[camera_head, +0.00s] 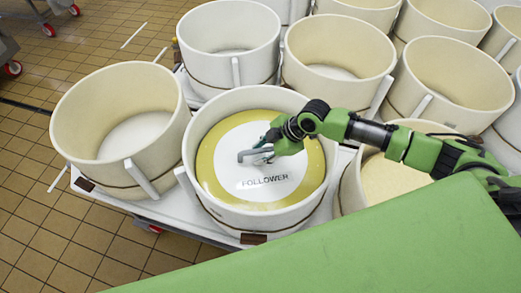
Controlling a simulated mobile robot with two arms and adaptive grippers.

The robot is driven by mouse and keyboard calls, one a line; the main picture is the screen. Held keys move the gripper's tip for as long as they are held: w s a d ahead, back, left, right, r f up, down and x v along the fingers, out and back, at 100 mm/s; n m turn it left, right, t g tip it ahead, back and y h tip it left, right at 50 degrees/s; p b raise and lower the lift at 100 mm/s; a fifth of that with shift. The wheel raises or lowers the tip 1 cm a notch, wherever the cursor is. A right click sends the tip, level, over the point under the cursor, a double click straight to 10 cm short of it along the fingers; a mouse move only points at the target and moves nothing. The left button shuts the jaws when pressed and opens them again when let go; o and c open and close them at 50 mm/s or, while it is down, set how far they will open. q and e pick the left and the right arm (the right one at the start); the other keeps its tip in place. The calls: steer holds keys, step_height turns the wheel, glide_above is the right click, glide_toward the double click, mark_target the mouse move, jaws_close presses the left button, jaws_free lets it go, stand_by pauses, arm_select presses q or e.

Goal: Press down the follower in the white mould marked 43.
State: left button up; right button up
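A white mould (283,100) stands at the front middle of a pale platform. A round follower (290,190) with a yellow rim and white centre, lettered FOLLOWER, sits inside it, below the mould's rim. I cannot read a number 43 on any mould. My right gripper (254,154), on the green and black arm from the right, is over the follower's centre, inside the mould's outline. Its grey fingers point left and down. I cannot tell whether they touch the follower, or whether they are open or shut. My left gripper is not in view.
A cream mould (75,118) stands close on the left. Another cream mould (345,185) with a pale yellow inside is at right, partly behind my arm. Several more moulds stand in rows behind. Brown tiled floor (55,235) is open at left.

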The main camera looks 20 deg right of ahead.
steer(key=shift+r, duration=0.15)
steer(key=shift+d+r, duration=0.2)
steer(key=shift+r, duration=0.1)
steer(key=v, duration=1.1)
